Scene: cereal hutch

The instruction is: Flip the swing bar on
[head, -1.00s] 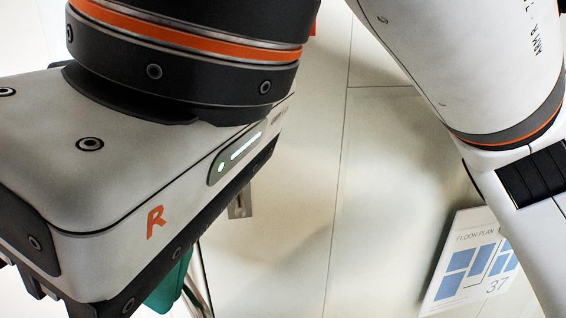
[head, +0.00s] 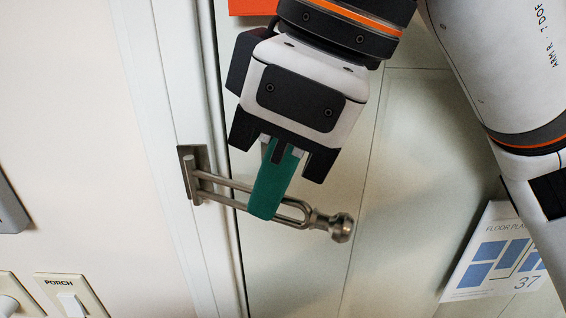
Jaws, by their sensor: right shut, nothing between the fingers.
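The metal swing bar (head: 235,185) is a long narrow loop. Its hinge plate (head: 190,165) is on the white door frame, left of the door gap. The bar reaches right across the gap and over the door, tilted slightly down in the picture. A round metal knob (head: 342,228) shows at its right end; I cannot tell how the knob and loop join. My right gripper (head: 268,205) comes from above, its green fingers shut and empty. The fingertips overlap the middle of the bar and hide part of it; contact is unclear. My left gripper is not in view.
The pale door (head: 410,130) fills the right side, with a floor plan sign (head: 490,265) at lower right. A light switch (head: 72,300) marked PORCH is on the wall at lower left. An orange item (head: 250,7) shows at the top edge.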

